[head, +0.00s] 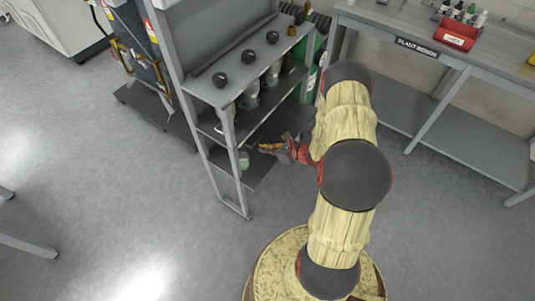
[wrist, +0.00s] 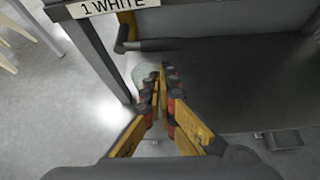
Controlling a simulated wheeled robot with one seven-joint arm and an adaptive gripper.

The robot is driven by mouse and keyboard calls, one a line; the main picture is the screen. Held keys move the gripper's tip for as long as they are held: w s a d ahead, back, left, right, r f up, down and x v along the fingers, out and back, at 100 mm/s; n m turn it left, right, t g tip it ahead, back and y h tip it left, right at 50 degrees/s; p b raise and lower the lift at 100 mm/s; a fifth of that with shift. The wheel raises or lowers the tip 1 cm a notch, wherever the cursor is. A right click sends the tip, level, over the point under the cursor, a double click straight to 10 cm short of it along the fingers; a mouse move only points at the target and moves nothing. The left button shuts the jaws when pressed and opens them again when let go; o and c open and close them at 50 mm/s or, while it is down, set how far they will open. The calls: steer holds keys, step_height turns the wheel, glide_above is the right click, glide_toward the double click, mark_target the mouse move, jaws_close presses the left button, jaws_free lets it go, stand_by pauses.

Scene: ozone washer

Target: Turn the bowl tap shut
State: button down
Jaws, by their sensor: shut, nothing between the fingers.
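My gripper (head: 264,148) is at the lower part of the grey rack, its fingers pointing left towards the shelf's front. In the wrist view my gripper (wrist: 160,77) is shut, with its fingertips together and nothing between them. A small fitting with a brass-coloured stem and a dark bar (wrist: 125,32) is ahead and slightly left of the fingertips; it looks like the tap, but its turn position is unclear.
The rack's upper shelf (head: 230,88) carries several black knobs, with glass vessels below. A rack post (wrist: 88,50) and a "1 WHITE" label (wrist: 105,7) are close on the left. A workbench (head: 430,55) stands right. Open floor (head: 130,215) lies left.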

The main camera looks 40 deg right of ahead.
steer(key=shift+w+r, duration=0.1)
steer(key=shift+r, duration=0.3)
steer(key=shift+w+d+r, duration=0.15)
steer(key=shift+w+r, duration=0.05)
steer(key=shift+r, duration=0.4)
step_height(320, 180, down, 4)
steer(key=b, duration=0.3)
steer(key=p+v, duration=0.3)
steer(key=v, duration=0.7)
steer(key=shift+s, duration=0.55)
steer(key=shift+f, duration=0.15)
